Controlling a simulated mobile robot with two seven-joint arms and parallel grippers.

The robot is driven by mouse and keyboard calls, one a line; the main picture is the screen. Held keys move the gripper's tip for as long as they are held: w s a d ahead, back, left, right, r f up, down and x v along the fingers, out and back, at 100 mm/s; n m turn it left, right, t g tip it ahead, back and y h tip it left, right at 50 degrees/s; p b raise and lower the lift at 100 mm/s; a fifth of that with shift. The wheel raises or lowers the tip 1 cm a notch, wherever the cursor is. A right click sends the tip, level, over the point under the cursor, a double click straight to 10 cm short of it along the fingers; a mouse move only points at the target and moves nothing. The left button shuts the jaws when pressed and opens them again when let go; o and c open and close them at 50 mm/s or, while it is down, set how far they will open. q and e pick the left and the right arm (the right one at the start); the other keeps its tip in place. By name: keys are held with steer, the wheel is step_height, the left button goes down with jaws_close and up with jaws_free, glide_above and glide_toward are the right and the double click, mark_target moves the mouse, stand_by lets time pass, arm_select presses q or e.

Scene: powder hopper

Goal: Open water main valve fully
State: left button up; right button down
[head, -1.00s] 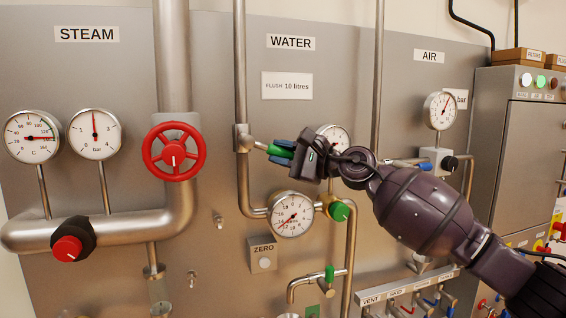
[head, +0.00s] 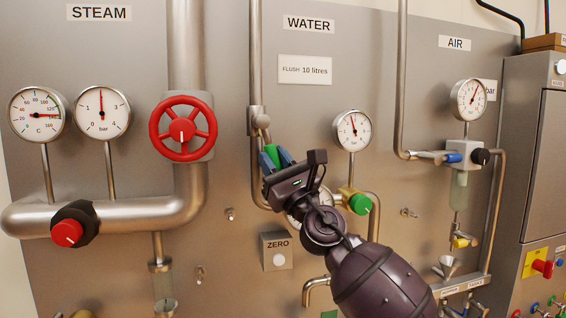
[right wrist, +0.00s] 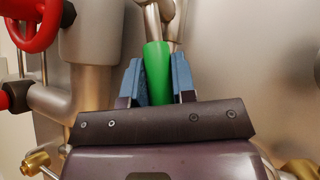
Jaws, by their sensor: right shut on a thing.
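The water main valve (head: 257,119) sits on the vertical pipe under the WATER sign. Its lever has a green handle (head: 273,153), which points downward and slightly right, close to the line of the pipe. My right gripper (head: 276,160) is shut on the handle, with its blue finger pads on either side. In the right wrist view the green handle (right wrist: 156,70) stands between the two blue pads, and its metal stem runs up to the pipe. My left gripper is not in view.
A red steam handwheel (head: 182,129) is left of the valve. A pressure gauge (head: 352,130) and a green knob (head: 360,203) are to the right. My right arm partly hides the flow meter (head: 295,205). The ZERO button box (head: 276,252) is below.

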steer(key=m+t+h, duration=0.1)
steer(key=m, duration=0.1)
steer(key=a+m+t+h+b, duration=0.1)
steer(key=m+t+h, duration=0.1)
steer(key=a+m+t+h, duration=0.1)
steer(key=m+t, duration=0.1)
steer(key=m, duration=0.1)
steer(key=shift+s+a+f+h, duration=0.1)
steer(key=shift+s+f+h, duration=0.15)
steer(key=shift+s+h, duration=0.15)
steer(key=c, duration=0.9)
jaws_free()
steer(key=shift+r, duration=0.1)
steer(key=shift+c, duration=0.2)
